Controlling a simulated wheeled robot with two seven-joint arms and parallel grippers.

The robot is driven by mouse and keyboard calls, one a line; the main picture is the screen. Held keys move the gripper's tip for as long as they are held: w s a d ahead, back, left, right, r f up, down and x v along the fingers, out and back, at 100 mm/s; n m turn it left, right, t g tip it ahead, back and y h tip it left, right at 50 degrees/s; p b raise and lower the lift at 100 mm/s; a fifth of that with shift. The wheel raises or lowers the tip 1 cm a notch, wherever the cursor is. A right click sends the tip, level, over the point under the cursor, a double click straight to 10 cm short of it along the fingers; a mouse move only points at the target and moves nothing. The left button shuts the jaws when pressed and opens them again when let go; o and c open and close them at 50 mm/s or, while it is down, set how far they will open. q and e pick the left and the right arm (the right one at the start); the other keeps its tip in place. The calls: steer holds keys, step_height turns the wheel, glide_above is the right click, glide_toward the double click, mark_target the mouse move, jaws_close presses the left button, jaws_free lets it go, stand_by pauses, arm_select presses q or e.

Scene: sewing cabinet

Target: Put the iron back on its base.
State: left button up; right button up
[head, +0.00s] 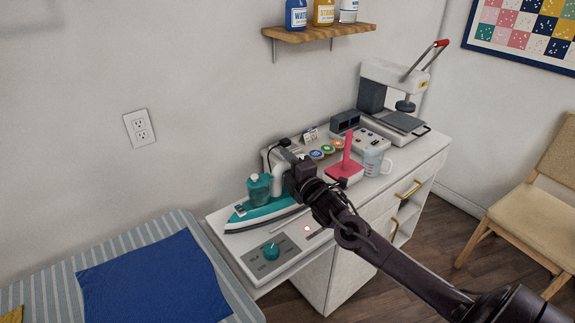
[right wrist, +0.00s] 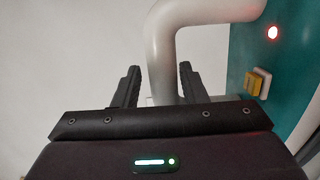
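The iron (head: 262,212) has a teal body and a white curved handle. It lies soleplate down at the left end of the cabinet, at the back of a white and grey unit with a teal knob, which looks like its base (head: 291,262). Whether it sits fully on the base I cannot tell. My right gripper (head: 284,168) is at the handle's right side. In the right wrist view the fingers (right wrist: 158,82) stand apart on both sides of the white handle (right wrist: 163,60), with a gap visible at the left. My left gripper is out of view.
A pink-handled tool (head: 347,170), a measuring cup (head: 373,160), small colourful jars (head: 328,149) and a heat press (head: 395,90) stand farther right on the cabinet (head: 425,150). A striped board with blue cloth (head: 150,280) is at left. A shelf (head: 318,32) hangs above.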

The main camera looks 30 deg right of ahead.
steer(key=shift+o, duration=1)
steer(key=shift+f, duration=0.1)
steer(key=shift+s+f, duration=0.1)
steer(key=shift+f, duration=0.35)
steer(key=s+b, duration=0.1)
steer(key=s, duration=0.6)
steer(key=shift+s+a+r, duration=0.3)
steer(key=shift+s+r, duration=0.05)
